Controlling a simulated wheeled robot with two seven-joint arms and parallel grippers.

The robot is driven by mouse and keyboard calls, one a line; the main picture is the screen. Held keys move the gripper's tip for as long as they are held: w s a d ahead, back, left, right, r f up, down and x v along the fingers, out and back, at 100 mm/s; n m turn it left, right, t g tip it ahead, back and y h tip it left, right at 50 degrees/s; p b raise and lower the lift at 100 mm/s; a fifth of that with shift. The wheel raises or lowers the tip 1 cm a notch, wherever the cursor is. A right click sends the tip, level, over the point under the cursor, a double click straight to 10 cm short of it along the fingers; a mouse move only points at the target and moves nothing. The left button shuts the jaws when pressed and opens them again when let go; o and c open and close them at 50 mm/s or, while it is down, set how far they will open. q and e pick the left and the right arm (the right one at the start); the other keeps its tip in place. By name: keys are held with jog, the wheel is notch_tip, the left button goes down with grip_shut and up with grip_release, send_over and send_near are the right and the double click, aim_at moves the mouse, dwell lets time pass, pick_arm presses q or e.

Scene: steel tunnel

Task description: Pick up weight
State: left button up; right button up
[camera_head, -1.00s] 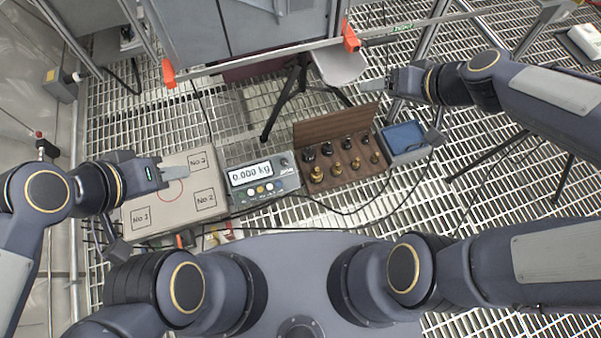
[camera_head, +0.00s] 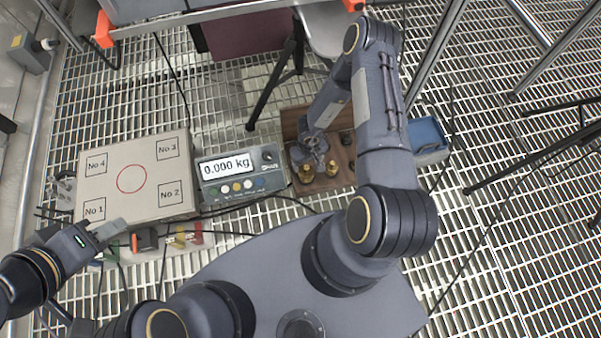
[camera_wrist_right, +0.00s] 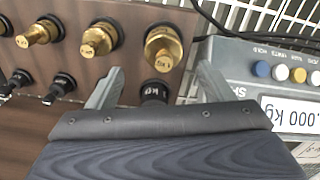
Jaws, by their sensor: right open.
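The open wooden box (camera_wrist_right: 75,95) holds several brass and black weights. My right gripper (camera_wrist_right: 158,76) is over the box with its fingers apart. A black weight (camera_wrist_right: 154,92) marked "kg" shows between the fingers in the right wrist view; I cannot tell whether they touch it. A large brass weight (camera_wrist_right: 163,48) stands just beyond it, with a smaller brass weight (camera_wrist_right: 99,40) to its left. In the head view my right arm hides part of the box; two brass weights (camera_head: 306,173) show there. My left gripper (camera_head: 112,229) is at the platform's front edge; its jaw opening is unclear.
The scale display (camera_head: 226,168) reads 0.000 kg, left of the box. The weighing platform (camera_head: 115,160), with a red circle and numbered corners, is bare. A blue tray (camera_head: 425,133) stands right of the box. Cables (camera_head: 255,200) run in front.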

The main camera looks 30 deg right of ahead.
aim_at(306, 167)
jog(key=f+b, duration=0.1)
jog(key=f, duration=0.1)
jog(key=f+b, duration=0.1)
jog(key=f, duration=0.1)
jog(key=f+b, duration=0.1)
jog(key=f, duration=0.2)
jog(key=shift+w+a+b, duration=0.1)
jog(key=shift+a+b, duration=0.15)
jog(key=shift+b, duration=0.15)
jog(key=shift+c, duration=0.3)
grip_shut()
